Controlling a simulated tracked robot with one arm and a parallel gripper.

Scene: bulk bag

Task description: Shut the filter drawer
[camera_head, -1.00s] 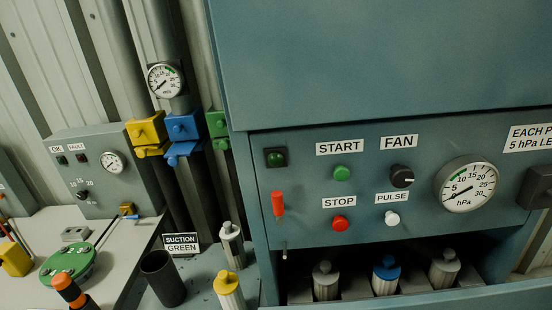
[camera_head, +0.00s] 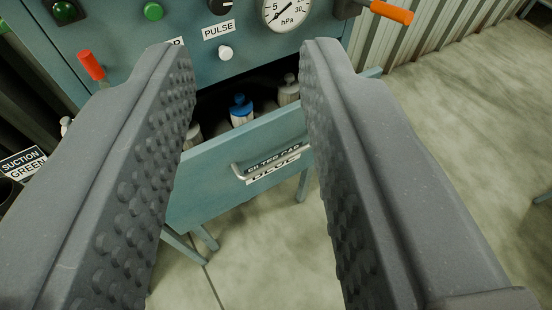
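The filter drawer (camera_head: 205,182) is a blue-green drawer low on the cabinet and stands pulled out. I see no contact with the drawer.
Above the drawer is the control panel (camera_head: 190,50) with a gauge (camera_head: 287,8), buttons and a red lever (camera_head: 91,65). An orange-handled lever (camera_head: 390,12) sticks out at upper right. The concrete floor (camera_head: 460,120) at right looks clear. A suction sign (camera_head: 22,163) stands at left.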

